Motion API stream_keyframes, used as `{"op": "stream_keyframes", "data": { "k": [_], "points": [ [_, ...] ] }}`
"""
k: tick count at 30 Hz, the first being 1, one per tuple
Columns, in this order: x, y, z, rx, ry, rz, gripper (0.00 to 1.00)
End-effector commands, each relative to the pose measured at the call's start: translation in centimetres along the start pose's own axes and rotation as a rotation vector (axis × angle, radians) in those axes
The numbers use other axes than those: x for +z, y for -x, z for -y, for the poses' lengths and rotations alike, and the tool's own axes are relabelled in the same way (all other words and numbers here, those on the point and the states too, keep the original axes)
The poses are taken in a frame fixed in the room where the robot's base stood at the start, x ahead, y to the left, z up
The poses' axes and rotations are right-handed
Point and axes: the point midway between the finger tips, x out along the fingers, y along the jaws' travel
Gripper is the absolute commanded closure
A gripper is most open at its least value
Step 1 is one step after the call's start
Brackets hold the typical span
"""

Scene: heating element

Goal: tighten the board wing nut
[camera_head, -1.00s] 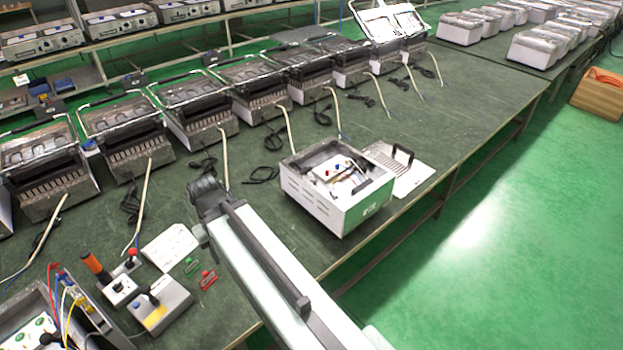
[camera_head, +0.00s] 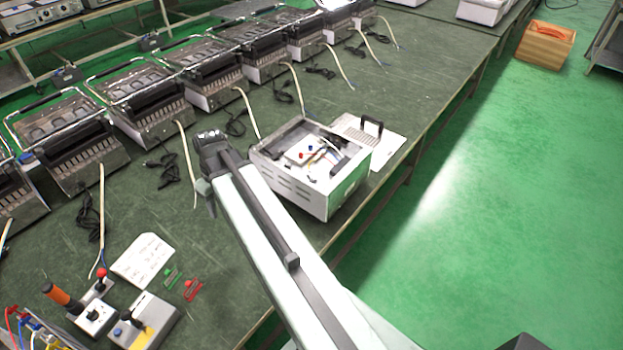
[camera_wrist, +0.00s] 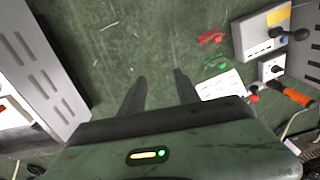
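An open white housing (camera_head: 340,195) stands on the green workbench, to the right of my gripper (camera_head: 209,205). Inside it is a white board (camera_head: 301,152) with small red and blue parts and some wires. I cannot make out which part is the wing nut. In the wrist view, the slotted side of the housing (camera_wrist: 38,62) shows at the left edge, apart from my fingers. My gripper (camera_wrist: 160,84) is open and empty over bare bench, its two dark fingers apart.
A vented cover plate with a black handle (camera_head: 372,127) lies behind the housing. A paper sheet (camera_head: 142,260), red and green clips (camera_head: 192,290), a grey switch box (camera_head: 143,322) and an orange-handled tool (camera_head: 62,297) lie front left. Several heater units line the back.

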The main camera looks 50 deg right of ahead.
Motion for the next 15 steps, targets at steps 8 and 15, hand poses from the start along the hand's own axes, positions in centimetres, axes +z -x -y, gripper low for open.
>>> {"op": "stream_keyframes", "data": {
  "k": [8, 15],
  "points": [
    [5.9, 0.3, -25.0, -0.049, 0.223, -0.206, 0.61],
    [12.2, 1.4, -34.7, 0.002, 0.345, -0.311, 0.61]
  ]
}}
